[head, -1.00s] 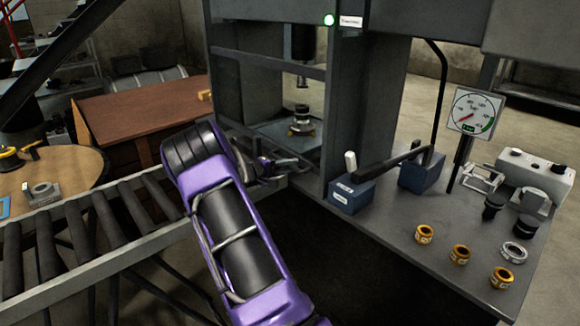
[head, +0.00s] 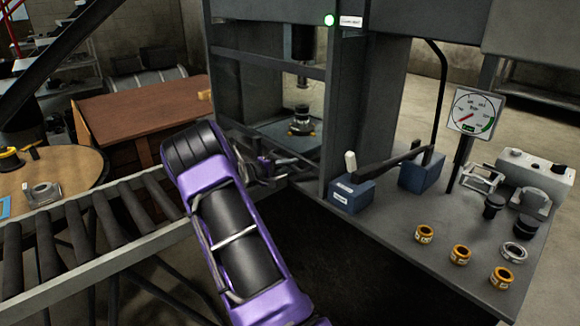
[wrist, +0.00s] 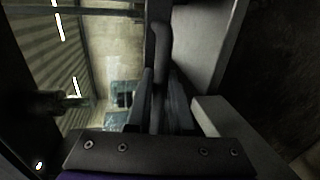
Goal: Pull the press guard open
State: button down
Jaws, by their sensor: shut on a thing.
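The press guard (head: 268,66) is a dark frame with bars across the front left of the grey press (head: 352,100). My gripper (head: 276,166) is at the guard's lower part, partly hidden behind my purple arm. In the wrist view my gripper's fingers (wrist: 160,112) are closed around a dark upright bar (wrist: 159,42), which looks like the guard's handle. Behind the guard, a small metal part (head: 301,121) stands on the press bed under the ram.
A roller conveyor (head: 110,222) runs at the left, close to my arm. The grey bench (head: 400,240) at the right holds a lever pump (head: 421,172), a pressure gauge (head: 474,112) and several brass rings (head: 460,254). The dark floor between them is clear.

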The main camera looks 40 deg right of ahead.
dwell(0.4)
jog(key=p, duration=0.6)
send_near(302, 81)
jog(key=x, duration=0.5)
jog(key=shift+d+r, duration=0.1)
jog(key=shift+d, duration=0.1)
jog(key=c, duration=0.8)
grip_release()
jog(key=shift+a, duration=0.1)
jog(key=v, duration=1.7)
jog(key=shift+b, duration=0.4)
jog(key=shift+w+a, duration=0.1)
